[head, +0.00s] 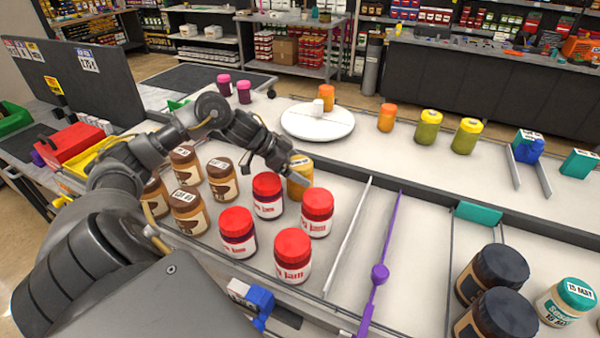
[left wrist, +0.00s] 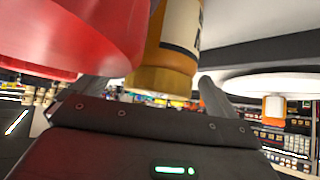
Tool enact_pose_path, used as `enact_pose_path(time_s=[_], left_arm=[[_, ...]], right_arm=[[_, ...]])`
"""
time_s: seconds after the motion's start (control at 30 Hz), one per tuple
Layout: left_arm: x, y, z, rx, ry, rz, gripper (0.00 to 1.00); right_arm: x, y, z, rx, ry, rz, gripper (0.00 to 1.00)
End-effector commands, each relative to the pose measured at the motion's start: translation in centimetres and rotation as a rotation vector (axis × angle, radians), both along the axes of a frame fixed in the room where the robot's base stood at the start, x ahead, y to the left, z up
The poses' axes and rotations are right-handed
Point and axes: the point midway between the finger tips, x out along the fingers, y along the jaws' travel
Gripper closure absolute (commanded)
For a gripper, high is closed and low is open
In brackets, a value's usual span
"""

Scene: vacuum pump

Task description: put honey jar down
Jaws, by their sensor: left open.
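The honey jar (head: 299,188), golden with a yellow lid, stands upright on the counter behind the red-lidded jam jars (head: 268,195). My left gripper (head: 287,166) is open at its upper left side, and the arm hides part of it. In the left wrist view the honey jar (left wrist: 165,78) appears between the spread fingers (left wrist: 158,92), with its golden end close to the gripper. I cannot tell whether the fingers touch it. A red lid (left wrist: 75,40) fills the upper left of that view. My right gripper does not show.
Brown-lidded jars (head: 188,208) stand to the left. A white round turntable (head: 318,122) is behind, with orange and yellow jars to its right. A white divider (head: 348,235) and a purple rod (head: 383,255) lie right of the jam jars; dark-lidded jars (head: 497,270) stand beyond.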

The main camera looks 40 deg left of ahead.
Motion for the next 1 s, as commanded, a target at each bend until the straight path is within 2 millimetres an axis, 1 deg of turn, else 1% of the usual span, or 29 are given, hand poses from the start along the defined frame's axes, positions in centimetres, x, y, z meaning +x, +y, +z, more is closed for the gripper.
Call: enact_pose_path(time_s=[0.1,0.3,0.37,0.8,0.83,0.87,1.0], left_arm=[[0.39,-0.35,-0.49,0.000,0.000,-0.001,0.03],[0.41,-0.33,-0.62,0.001,0.000,-0.001,0.03],[0.42,-0.33,-0.61,0.001,0.000,-0.001,0.09],[0.39,-0.31,-0.59,0.001,0.000,-0.001,0.66],[0.45,-0.31,-0.46,0.001,-0.003,-0.001,0.66],[0.45,-0.29,-0.46,0.001,-0.003,-0.001,0.72],[0.44,-0.29,-0.45,0.001,-0.003,-0.001,0.72]], right_arm=[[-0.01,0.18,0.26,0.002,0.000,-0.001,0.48],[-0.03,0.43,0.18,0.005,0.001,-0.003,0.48],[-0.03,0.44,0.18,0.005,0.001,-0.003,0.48],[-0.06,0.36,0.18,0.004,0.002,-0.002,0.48],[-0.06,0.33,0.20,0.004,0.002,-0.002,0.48],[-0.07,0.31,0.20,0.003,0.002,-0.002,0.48],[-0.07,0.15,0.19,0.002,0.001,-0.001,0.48]])
